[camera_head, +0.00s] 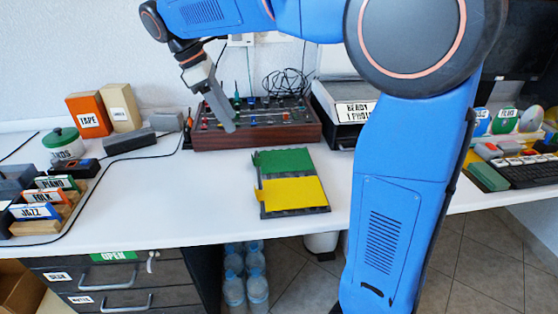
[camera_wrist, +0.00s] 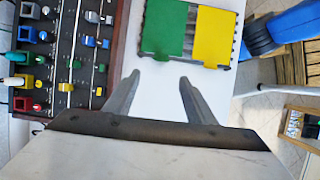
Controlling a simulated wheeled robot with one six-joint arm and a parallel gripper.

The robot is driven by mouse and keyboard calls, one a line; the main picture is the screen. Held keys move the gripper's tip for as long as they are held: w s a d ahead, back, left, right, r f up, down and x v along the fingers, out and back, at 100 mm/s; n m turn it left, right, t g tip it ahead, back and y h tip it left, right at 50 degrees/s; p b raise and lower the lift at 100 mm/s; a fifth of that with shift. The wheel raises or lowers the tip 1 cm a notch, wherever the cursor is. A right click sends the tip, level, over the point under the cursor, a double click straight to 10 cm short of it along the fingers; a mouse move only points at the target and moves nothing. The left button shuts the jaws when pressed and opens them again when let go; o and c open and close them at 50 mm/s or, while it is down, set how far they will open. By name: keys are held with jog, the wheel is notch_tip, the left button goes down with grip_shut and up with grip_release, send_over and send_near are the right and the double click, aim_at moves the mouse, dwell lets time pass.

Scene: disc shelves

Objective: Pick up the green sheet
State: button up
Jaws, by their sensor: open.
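The green sheet (camera_head: 283,160) lies on the far half of a dark ridged tray (camera_head: 296,211) on the white desk. A yellow sheet (camera_head: 291,191) lies beside it on the near half of the same tray. In the wrist view the green sheet (camera_wrist: 164,27) is at top centre, left of the yellow sheet (camera_wrist: 214,35), with a strip of dark tray between them. My gripper (camera_wrist: 158,78) is open and empty, its two fingers spread below the sheets in that view. In the head view my gripper (camera_head: 228,128) hangs over the mixer, up and left of the tray.
A wood-sided mixer (camera_head: 255,131) with coloured knobs stands behind the tray. A box-like device (camera_head: 345,105) is right of it. A jar (camera_head: 64,146) and labelled dividers (camera_head: 40,211) stand at left. The desk left of the tray is clear.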

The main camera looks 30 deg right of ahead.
jog(key=x, duration=1.3)
jog(key=shift+s+f, duration=0.1)
jog(key=shift+f, duration=0.1)
jog(key=c, duration=1.1)
